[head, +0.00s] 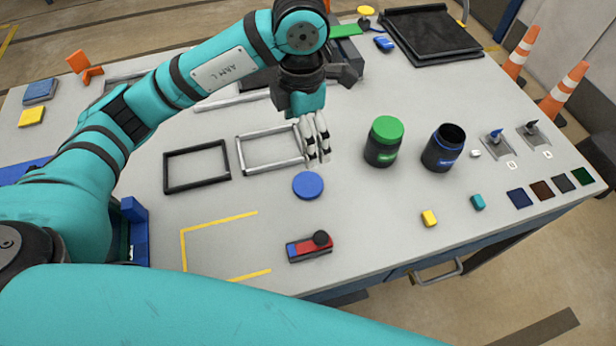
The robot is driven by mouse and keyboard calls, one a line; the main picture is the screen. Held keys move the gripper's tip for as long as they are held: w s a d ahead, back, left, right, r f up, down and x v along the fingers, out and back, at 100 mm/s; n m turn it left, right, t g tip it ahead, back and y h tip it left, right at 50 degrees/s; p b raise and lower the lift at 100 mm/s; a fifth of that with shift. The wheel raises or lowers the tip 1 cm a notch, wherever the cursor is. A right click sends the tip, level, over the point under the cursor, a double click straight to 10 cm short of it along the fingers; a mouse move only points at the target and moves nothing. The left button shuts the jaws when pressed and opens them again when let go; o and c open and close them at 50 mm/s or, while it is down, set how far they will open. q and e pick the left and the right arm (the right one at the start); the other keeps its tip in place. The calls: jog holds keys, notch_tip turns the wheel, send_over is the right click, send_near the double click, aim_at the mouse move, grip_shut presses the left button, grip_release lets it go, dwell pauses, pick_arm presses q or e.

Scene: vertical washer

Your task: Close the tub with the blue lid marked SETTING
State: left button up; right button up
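A round blue lid (308,186) lies flat on the grey table near the middle; no marking on it is readable. An open dark tub (441,151) with a blue label stands upright to the right, its dark mouth uncovered. Another dark tub (381,154) beside it wears a green lid (387,129). My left gripper (318,162) points down just behind the blue lid, apart from it in the picture. Its fingers look close together, but the angle hides the gap. Nothing shows between them. My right gripper is out of view.
Two rectangular frames, black (197,147) and grey (241,152), lie left of the gripper. A red and blue block with a black knob (310,247) sits in front. Small yellow (429,218) and teal (478,202) blocks lie right. Table between lid and tubs is clear.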

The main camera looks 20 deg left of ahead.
pick_arm(q)
notch_tip(320, 180, down, 6)
jog(key=r+p, duration=0.1)
jog(key=p, duration=0.2)
send_over(307, 184)
jog(key=f, duration=0.6)
jog(key=shift+s+a+f, duration=0.25)
jog(key=shift+s, duration=0.15)
jog(key=shift+f, duration=0.4)
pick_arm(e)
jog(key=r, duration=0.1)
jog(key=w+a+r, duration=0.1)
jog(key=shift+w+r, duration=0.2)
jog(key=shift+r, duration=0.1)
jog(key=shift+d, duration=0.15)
pick_arm(q)
jog(key=shift+d+f, duration=0.1)
jog(key=shift+f, duration=0.1)
jog(key=f, duration=0.1)
jog(key=f+p, duration=0.1)
jog(key=f, duration=0.1)
jog(key=shift+w+d+f+p, duration=0.2)
jog(key=shift+w+f+p, duration=0.1)
jog(key=shift+f, duration=0.6)
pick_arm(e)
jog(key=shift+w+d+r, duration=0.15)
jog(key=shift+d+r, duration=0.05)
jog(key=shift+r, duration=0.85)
pick_arm(q)
jog(key=shift+c, duration=0.4)
